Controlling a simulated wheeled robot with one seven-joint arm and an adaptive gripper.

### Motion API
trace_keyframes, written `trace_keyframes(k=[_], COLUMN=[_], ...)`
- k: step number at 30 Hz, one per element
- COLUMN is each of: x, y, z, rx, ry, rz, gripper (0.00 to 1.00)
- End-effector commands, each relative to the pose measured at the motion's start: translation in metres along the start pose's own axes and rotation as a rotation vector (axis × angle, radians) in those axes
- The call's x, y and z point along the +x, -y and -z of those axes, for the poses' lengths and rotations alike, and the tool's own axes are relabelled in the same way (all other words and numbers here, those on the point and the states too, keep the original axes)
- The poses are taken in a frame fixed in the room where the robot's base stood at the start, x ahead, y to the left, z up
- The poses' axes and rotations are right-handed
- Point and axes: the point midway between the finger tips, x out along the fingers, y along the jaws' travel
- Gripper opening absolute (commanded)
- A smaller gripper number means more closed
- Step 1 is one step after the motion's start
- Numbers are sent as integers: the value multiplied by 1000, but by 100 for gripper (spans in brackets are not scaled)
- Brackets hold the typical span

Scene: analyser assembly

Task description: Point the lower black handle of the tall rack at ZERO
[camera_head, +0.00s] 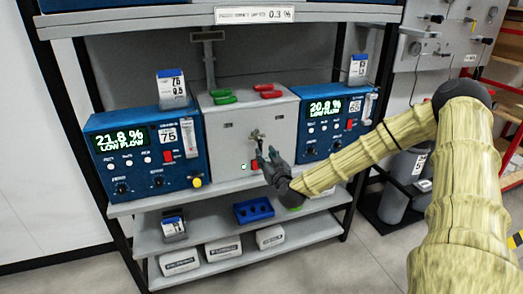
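My gripper (266,156) is dark grey and reaches in from the right, in front of the grey box (225,140) in the middle of the shelf. Its fingers are close to a small metal fitting (256,136) on the box front. I cannot tell whether they touch it or how far apart they are. A tall grey panel (455,30) at the upper right carries several small black handles, one of them at the upper left of the panel (433,17). I cannot tell which handle is the lower one of the tall rack.
Blue analysers stand on both sides of the box, the left one (135,155) reading 21.8 % and the right one (323,122) 20.8 %. Green (222,97) and red (268,91) handles sit on top of the box. A grey cylinder (403,185) stands at the right.

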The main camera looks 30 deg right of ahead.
Motion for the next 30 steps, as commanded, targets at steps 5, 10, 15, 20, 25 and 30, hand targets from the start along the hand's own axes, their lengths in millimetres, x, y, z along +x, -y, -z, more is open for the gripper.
trace_keyframes(k=[5,10,15,20,25,30], x=[25,39,46,46,46,46], y=[0,0,0,0,0,0], z=[0,0,0,0,0,0], rx=[-2,-1,0,0,0,0], ry=[0,1,0,0,0,0], rz=[0,0,0,0,1,0], gripper=[36,36,36,36,21,0])
